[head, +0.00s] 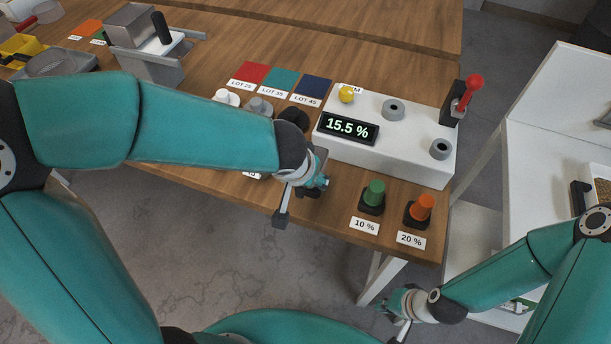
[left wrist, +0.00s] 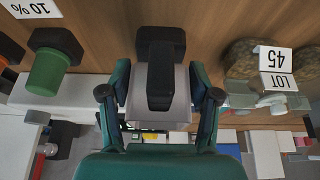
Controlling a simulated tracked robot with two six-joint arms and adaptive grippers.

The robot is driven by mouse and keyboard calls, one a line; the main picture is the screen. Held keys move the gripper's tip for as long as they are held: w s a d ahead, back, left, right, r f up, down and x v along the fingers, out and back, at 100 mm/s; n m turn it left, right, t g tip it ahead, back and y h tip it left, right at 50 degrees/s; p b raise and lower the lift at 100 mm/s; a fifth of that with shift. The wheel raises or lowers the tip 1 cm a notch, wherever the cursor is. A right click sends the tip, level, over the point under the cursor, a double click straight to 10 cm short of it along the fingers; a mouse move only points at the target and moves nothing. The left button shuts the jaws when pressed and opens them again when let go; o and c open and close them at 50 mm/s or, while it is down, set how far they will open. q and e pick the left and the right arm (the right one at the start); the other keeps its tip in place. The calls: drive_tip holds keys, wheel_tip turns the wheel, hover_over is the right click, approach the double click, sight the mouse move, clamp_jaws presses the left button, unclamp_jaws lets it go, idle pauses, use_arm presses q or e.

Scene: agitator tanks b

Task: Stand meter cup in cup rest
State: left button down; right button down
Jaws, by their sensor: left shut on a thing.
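My left gripper (left wrist: 160,105) is shut on the meter cup (left wrist: 175,88), a light grey body with a black block-like part, held between both fingers in the left wrist view. In the head view, the left gripper (head: 306,187) is at the table's front edge, left of the 10 % label, and partly hides the cup. A white meter box (head: 395,150) reads 15.5 % and bears two grey ring-shaped fittings, one on top (head: 393,109) and one at its right end (head: 440,148). I cannot tell which is the cup rest. My right gripper (head: 402,312) is low, away from the table; its finger opening is unclear.
A green knob (head: 375,194) and an orange knob (head: 423,208) stand before the meter. A red-handled lever (head: 469,95) is at its right. Lot cards, including a red one (head: 249,72), lie behind my left arm. A grey metal bin (head: 150,50) is farther left.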

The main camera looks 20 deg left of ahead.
use_arm(q)
drive_tip(key=shift+f+b, duration=1.05)
drive_tip(key=shift+b, duration=0.2)
drive_tip(key=shift+c, duration=0.9)
unclamp_jaws()
drive_tip(key=shift+r, duration=0.1)
